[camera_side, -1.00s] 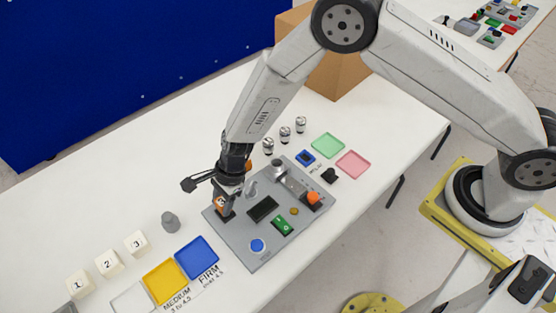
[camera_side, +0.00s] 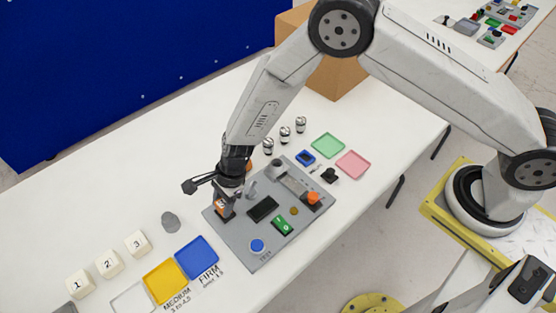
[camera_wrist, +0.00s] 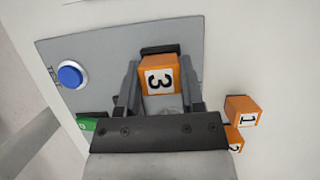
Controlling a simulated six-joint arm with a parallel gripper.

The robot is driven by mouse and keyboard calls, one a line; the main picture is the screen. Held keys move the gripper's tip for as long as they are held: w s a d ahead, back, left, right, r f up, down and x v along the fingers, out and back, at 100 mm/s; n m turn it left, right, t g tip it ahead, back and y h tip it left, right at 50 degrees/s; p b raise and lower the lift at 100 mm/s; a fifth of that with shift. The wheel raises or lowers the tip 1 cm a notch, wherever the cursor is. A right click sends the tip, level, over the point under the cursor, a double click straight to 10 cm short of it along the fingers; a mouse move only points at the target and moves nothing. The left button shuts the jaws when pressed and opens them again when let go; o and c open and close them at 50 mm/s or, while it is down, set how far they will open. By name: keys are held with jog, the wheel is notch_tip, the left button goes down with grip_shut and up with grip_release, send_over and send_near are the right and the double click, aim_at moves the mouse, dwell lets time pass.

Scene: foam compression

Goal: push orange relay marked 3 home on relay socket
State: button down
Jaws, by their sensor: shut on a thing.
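The orange relay marked 3 (camera_wrist: 158,79) is between the two fingers of my gripper (camera_wrist: 158,88) in the wrist view, its number facing the camera. My gripper is shut on it. A black relay socket (camera_wrist: 160,49) shows just beyond the relay's far edge; the relay hides most of it. In the side view the relay (camera_side: 222,207) stands at the left corner of the grey panel (camera_side: 243,238), below my gripper (camera_side: 227,198). I cannot tell how deep it sits in the socket.
Orange relays marked 1 (camera_wrist: 243,110) and 2 (camera_wrist: 234,139) lie beside the panel. The panel carries a blue button (camera_side: 257,246), a green switch (camera_side: 282,225) and an orange knob (camera_side: 313,198). Blue (camera_side: 197,258) and yellow (camera_side: 166,281) trays lie in front.

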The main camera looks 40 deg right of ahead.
jog(key=shift+f, duration=0.2)
jog(key=shift+c, duration=0.7)
grip_release()
jog(key=shift+r, duration=0.1)
jog(key=v, duration=0.7)
jog(key=shift+r, duration=0.3)
jog(key=shift+d+r, duration=0.1)
jog(key=shift+d, duration=0.15)
